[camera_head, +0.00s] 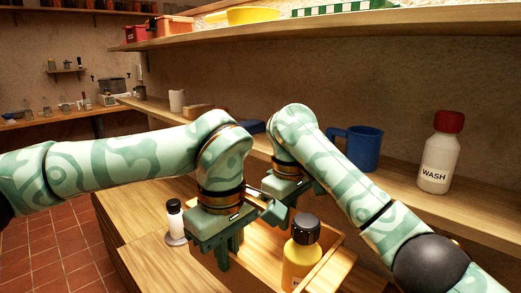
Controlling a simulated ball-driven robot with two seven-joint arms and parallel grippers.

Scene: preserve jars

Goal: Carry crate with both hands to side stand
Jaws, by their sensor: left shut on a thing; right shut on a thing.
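A light wooden crate (338,266) sits at the bottom centre, partly hidden by my arms. A yellow bottle (301,264) with a dark cap stands upright inside it. My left gripper (228,255) is shut on the crate at its left side, fingers pointing down. My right gripper (274,208) is shut on the crate at its far side; its fingertips are mostly hidden. A low wooden top (145,212) lies to the left of the crate; I cannot tell if it is the side stand.
A small white bottle with a black cap (175,219) stands close to the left gripper. A blue mug (362,148) and a white WASH bottle (439,155) stand on the counter behind. A shelf (330,24) hangs above. Red tiled floor (55,250) is free at left.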

